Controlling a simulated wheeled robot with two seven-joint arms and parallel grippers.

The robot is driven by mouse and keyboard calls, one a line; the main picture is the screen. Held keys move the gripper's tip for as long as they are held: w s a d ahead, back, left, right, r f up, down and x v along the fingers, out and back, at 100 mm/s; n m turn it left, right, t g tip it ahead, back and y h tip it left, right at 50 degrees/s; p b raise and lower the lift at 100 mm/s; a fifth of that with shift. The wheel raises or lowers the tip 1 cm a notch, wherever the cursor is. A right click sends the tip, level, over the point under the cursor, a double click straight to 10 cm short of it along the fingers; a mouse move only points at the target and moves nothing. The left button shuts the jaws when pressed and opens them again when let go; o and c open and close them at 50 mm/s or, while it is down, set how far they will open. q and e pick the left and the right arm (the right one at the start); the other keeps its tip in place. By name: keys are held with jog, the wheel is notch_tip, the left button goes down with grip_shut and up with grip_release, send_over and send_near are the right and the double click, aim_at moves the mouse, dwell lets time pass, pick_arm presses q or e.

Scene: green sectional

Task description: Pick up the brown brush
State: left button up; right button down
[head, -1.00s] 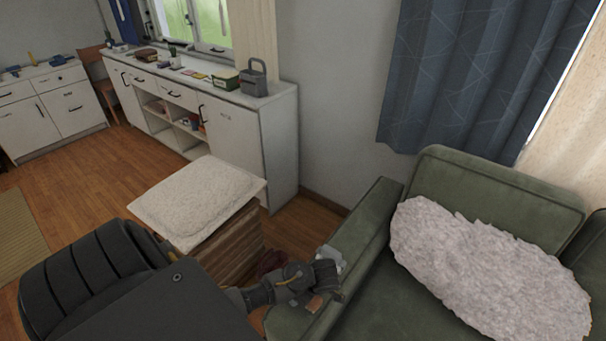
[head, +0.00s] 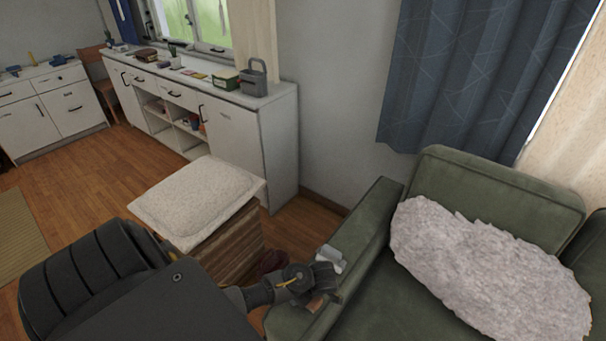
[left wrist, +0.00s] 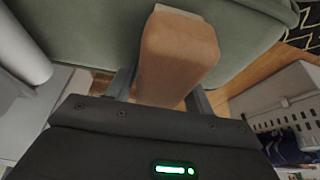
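The brown brush (head: 316,303) is at the green sofa's near armrest, partly covered by my left gripper (head: 325,288) in the head view. In the left wrist view the brush (left wrist: 180,50) is a tan-brown block with a paler far end. It lies between the two fingers of my left gripper (left wrist: 160,88). The fingers are apart, with a visible gap on the left side of the brush; contact on the right side is unclear. The underside of the brush is hidden. My right gripper is not in view.
A pale grey object (head: 331,257) lies on the armrest (head: 361,234) just beyond my gripper. A wooden stool with a cream cushion (head: 197,198) stands left of the sofa. A fluffy grey pillow (head: 485,265) lies on the seat.

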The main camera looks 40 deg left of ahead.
pick_arm(q)
jog(key=c, duration=0.7)
jog(key=shift+r, duration=0.2)
notch_tip(320, 180, up, 3)
jog(key=shift+f, duration=0.15)
jog(key=s+d+r+p, duration=0.1)
jog(key=s+d+r, duration=0.2)
jog(key=s+d+r+p, duration=0.2)
jog(key=s+d+r, duration=0.1)
jog(key=d+r, duration=0.1)
jog(key=s+d+r+p, duration=0.1)
jog(key=s+d+r, duration=0.2)
jog(key=shift+s+d+r+p, duration=0.15)
jog(key=shift+d+p, duration=0.15)
jog(key=shift+p, duration=0.1)
